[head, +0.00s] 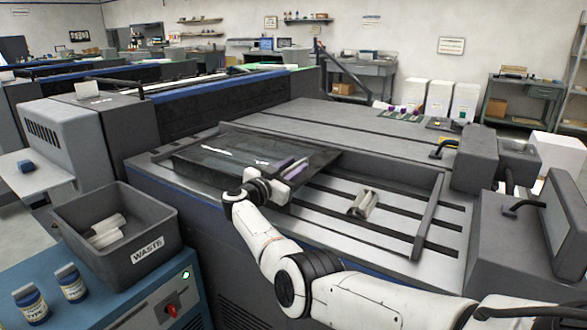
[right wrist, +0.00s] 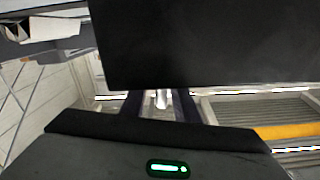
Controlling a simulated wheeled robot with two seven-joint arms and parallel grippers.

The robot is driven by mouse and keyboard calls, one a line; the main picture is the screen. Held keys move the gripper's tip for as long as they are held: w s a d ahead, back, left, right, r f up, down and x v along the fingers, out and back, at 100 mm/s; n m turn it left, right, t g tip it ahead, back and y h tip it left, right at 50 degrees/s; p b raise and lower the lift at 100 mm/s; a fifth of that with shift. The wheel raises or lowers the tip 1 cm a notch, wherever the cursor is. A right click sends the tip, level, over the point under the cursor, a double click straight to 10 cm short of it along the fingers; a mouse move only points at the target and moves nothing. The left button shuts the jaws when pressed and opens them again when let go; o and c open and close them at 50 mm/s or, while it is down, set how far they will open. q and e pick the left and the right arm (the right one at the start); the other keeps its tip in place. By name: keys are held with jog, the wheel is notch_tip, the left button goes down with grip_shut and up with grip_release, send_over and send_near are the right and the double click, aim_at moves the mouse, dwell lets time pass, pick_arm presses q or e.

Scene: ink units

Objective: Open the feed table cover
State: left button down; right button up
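The feed table cover (head: 225,155) is a flat black panel over the left part of the feed table (head: 400,215). In the right wrist view a large dark panel (right wrist: 200,45), apparently the cover, fills the top and hides the fingertips. The finger bases show with a narrow gap and a pale metal piece between them. Whether they grip anything is unclear. My left gripper is out of view.
A small metal block (head: 363,203) sits on the slotted bed, with a raised bar (head: 428,215) to its right. A grey waste bin (head: 115,235) and blue-labelled bottles (head: 70,282) stand on the blue cabinet at the left front. A grey machine housing (head: 520,240) bounds the right side.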

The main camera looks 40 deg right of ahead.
jog(key=shift+a, duration=0.1)
jog(key=shift+a, duration=0.25)
jog(key=p+v, duration=0.2)
jog(key=v, duration=0.6)
jog(key=shift+s+a+p, duration=0.1)
jog(key=shift+a+p, duration=0.2)
jog(key=shift+p, duration=0.05)
jog(key=shift+s+a, duration=0.1)
jog(key=shift+a, duration=0.35)
